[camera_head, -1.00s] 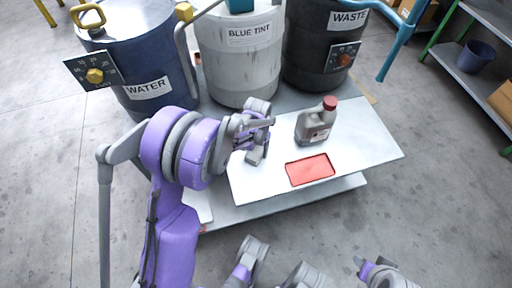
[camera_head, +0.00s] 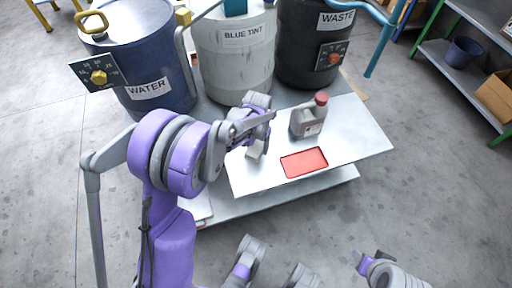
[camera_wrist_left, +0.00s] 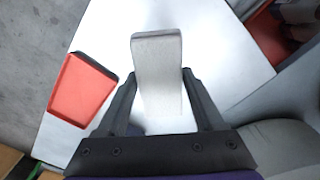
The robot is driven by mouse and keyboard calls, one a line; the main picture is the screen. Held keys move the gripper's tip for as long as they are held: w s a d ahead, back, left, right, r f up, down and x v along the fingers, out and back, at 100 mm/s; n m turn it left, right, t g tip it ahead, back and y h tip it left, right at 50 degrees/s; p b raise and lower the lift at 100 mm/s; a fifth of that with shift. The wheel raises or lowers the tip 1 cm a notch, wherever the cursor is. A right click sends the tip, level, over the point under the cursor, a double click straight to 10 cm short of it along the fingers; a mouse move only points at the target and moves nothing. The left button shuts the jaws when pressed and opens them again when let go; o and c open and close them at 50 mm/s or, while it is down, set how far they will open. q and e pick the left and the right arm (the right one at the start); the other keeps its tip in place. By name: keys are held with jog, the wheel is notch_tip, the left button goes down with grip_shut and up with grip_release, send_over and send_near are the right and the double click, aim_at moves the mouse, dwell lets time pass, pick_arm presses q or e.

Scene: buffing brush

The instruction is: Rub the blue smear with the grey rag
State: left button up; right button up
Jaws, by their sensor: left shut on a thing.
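My left gripper (camera_head: 257,143) is shut on a pale grey block-like thing, which I take for the grey rag (camera_head: 254,152). In the left wrist view the rag (camera_wrist_left: 158,65) stands out between the two dark fingers (camera_wrist_left: 158,105). It is over the white tabletop (camera_head: 350,145), left of the red tray in the head view. I cannot tell whether it touches the top. No blue smear shows in either view; the arm, gripper and rag hide part of the tabletop.
The shallow red tray (camera_head: 304,162) lies on the tabletop, with a grey red-capped jug (camera_head: 308,118) behind it. WATER (camera_head: 150,60), BLUE TINT (camera_head: 235,60) and WASTE (camera_head: 305,50) drums stand behind. The tabletop's right end is clear.

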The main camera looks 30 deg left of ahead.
pick_arm(q)
jog(key=shift+r+p, duration=0.65)
jog(key=shift+r, duration=0.7)
